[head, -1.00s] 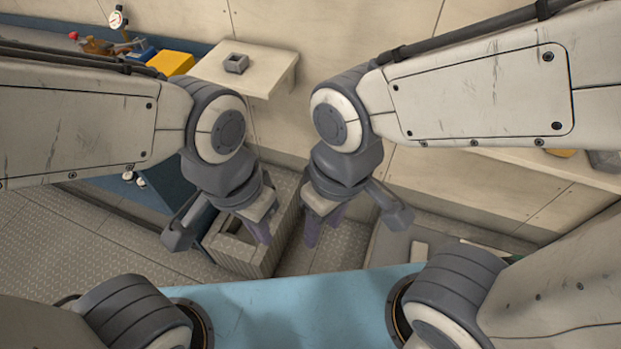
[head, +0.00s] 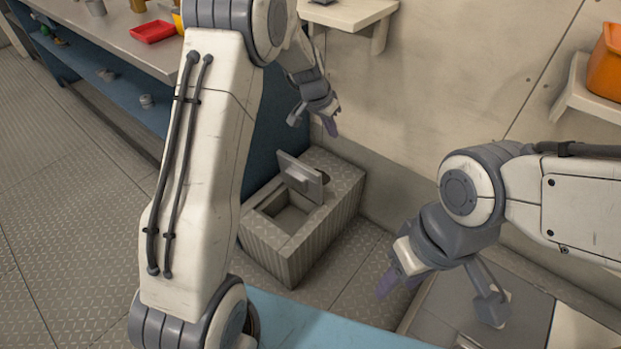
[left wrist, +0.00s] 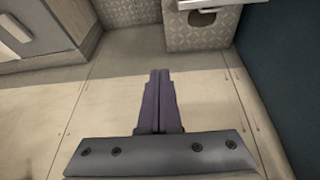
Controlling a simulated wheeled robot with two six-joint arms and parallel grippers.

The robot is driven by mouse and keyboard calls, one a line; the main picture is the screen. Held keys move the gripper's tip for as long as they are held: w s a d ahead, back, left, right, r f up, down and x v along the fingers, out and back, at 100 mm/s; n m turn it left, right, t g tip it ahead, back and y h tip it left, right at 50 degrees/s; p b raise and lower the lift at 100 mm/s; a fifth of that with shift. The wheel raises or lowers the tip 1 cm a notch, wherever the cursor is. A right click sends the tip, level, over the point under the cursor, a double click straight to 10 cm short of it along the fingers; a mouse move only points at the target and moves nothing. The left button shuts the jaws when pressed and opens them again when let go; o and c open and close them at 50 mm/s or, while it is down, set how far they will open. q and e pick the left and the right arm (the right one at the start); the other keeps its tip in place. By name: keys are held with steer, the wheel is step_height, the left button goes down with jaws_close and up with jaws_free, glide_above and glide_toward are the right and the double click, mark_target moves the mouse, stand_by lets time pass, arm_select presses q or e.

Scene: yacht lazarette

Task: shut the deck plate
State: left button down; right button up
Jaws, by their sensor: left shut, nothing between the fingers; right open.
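The deck plate (head: 301,179) is a small grey hinged lid with a raised block on its face. It stands tilted up, open, on a ribbed grey box (head: 275,248) with a square opening in its top. My left gripper (head: 332,125) is shut and empty, above and behind the box near the wall, apart from the plate. Its closed fingers (left wrist: 158,85) show in the left wrist view, with a diamond-plate box (left wrist: 205,32) beyond them. My right gripper (head: 394,283) is open and empty, to the right of the box.
A blue bench (head: 120,95) with a red tray (head: 153,31) stands on the left. A wall shelf (head: 350,13) juts out above the box. An orange container (head: 606,66) sits on a shelf at right. Diamond-plate floor (head: 60,215) is clear at left.

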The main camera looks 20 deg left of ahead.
arm_select(q)
steer(key=w+a+f+b, duration=0.3)
steer(key=w+a+f, duration=0.2)
steer(key=a+f, duration=0.4)
steer(key=shift+n+t, duration=0.3)
steer(key=shift+t, duration=0.1)
steer(key=x, duration=0.3)
steer(key=b+x, duration=0.1)
steer(key=x, duration=0.3)
steer(key=b+x, duration=0.1)
steer(key=x, duration=0.2)
steer(key=shift+s+d+f, duration=0.15)
steer(key=shift+d+f, duration=0.05)
steer(key=shift+f, duration=0.2)
steer(key=shift+s+a+r+b, duration=0.1)
steer(key=shift+s+a+b, duration=0.15)
steer(key=shift+s, duration=0.2)
steer(key=shift+s+a+b, duration=0.15)
steer(key=shift+s+b, duration=0.2)
steer(key=shift+s, duration=0.1)
steer(key=shift+s+a+b, duration=0.15)
steer(key=shift+s+b, duration=0.05)
steer(key=shift+s, duration=0.3)
steer(key=shift+s+a+b, duration=0.15)
steer(key=shift+s, duration=0.35)
arm_select(e)
step_height(320, 180, down, 9)
